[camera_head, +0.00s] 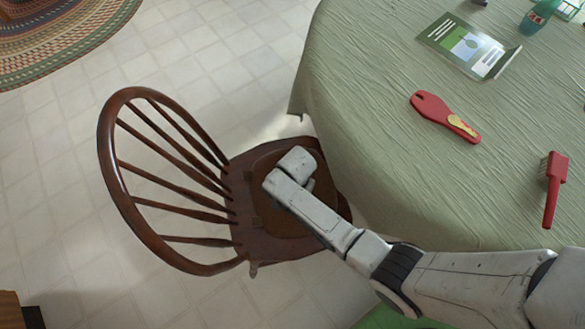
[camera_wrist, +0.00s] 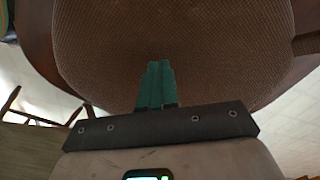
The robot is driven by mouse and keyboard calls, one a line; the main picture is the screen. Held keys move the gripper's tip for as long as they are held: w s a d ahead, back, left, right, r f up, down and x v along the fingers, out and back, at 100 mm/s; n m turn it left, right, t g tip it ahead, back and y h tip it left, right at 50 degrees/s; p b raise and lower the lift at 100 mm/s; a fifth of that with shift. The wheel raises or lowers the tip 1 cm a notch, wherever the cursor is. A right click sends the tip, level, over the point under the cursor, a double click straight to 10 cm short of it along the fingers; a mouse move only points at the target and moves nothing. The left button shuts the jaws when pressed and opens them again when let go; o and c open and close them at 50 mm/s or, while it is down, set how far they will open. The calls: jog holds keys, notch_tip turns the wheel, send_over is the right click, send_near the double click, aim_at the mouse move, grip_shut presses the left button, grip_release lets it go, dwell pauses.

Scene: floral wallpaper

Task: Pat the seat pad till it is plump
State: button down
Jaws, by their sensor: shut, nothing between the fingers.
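The brown seat pad (camera_head: 268,207) lies on the seat of a dark wooden spindle-back chair (camera_head: 238,174). My arm reaches across it from the right and hides part of it. In the wrist view the pad (camera_wrist: 175,45) fills the upper middle, with a fine woven texture and a rounded edge. My gripper (camera_wrist: 158,68) has its green fingers together and empty, pointing at the pad. The fingertips overlap the pad in the picture; I cannot tell whether they touch it. In the head view the fingers are hidden behind my wrist.
A round table with a green cloth (camera_head: 400,180) stands to the right, its edge close to the chair. On it lie a booklet (camera_head: 465,45), a red-handled tool (camera_head: 445,117) and a red brush (camera_head: 553,190). A braided rug (camera_head: 60,38) and clear tiled floor (camera_head: 60,160) are left.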

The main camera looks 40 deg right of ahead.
jog(key=shift+f, duration=0.35)
jog(key=shift+r, duration=0.1)
notch_tip(320, 180, up, 4)
jog(key=p, duration=0.3)
jog(key=shift+f+p, duration=0.25)
jog(key=shift+p, duration=0.05)
notch_tip(320, 180, up, 6)
jog(key=p, duration=0.6)
